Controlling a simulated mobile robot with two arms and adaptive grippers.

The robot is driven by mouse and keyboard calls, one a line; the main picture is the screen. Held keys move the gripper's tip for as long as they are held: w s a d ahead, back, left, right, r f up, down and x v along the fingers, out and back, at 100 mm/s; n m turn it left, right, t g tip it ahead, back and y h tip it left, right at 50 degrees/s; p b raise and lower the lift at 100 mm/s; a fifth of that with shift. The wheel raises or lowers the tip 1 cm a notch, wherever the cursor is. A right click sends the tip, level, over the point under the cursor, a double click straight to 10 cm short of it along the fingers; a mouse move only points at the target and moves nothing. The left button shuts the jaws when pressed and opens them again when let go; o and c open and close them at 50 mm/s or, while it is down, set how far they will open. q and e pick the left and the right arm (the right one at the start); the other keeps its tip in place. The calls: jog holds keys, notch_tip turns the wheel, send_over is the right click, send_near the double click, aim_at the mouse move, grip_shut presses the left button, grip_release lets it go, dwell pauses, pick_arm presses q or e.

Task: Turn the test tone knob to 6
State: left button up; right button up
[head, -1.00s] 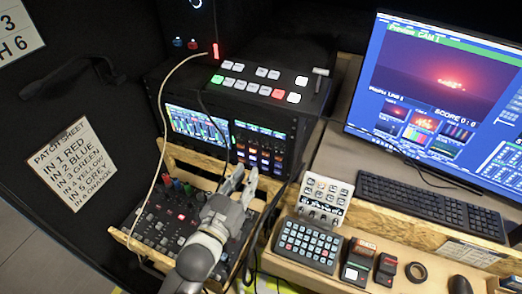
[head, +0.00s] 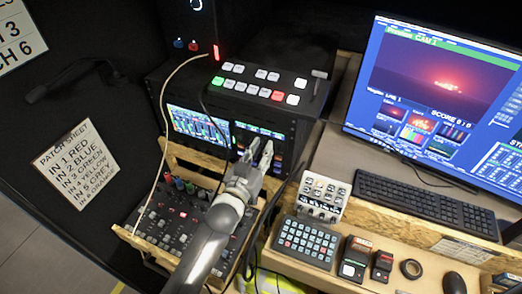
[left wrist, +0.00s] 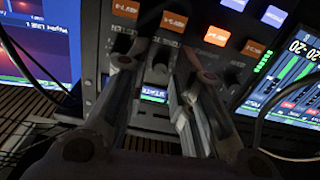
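In the left wrist view, a dark round knob (left wrist: 156,72) sits on a black panel, below a lit orange button and a label that looks like the test tone one. A small lit display (left wrist: 153,95) is beside it. The knob's pointer and setting are too dark to read. My left gripper (left wrist: 161,70) is open, a finger to either side of the knob in the picture; I cannot tell whether they touch it. In the head view, my left gripper (head: 260,149) is in front of the rack's button panel (head: 241,130), and the knob is hidden. My right gripper is not in view.
A switcher (head: 255,83) with lit buttons tops the rack. An audio mixer (head: 160,225) lies below my left arm. A cream cable (head: 163,120) and black cables hang nearby. A keypad (head: 307,243), a small knob box (head: 323,197) and a keyboard (head: 425,205) are to the right.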

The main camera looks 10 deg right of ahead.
pick_arm(q)
grip_shut()
jog(key=shift+m, duration=0.4)
jog(key=shift+m, duration=3)
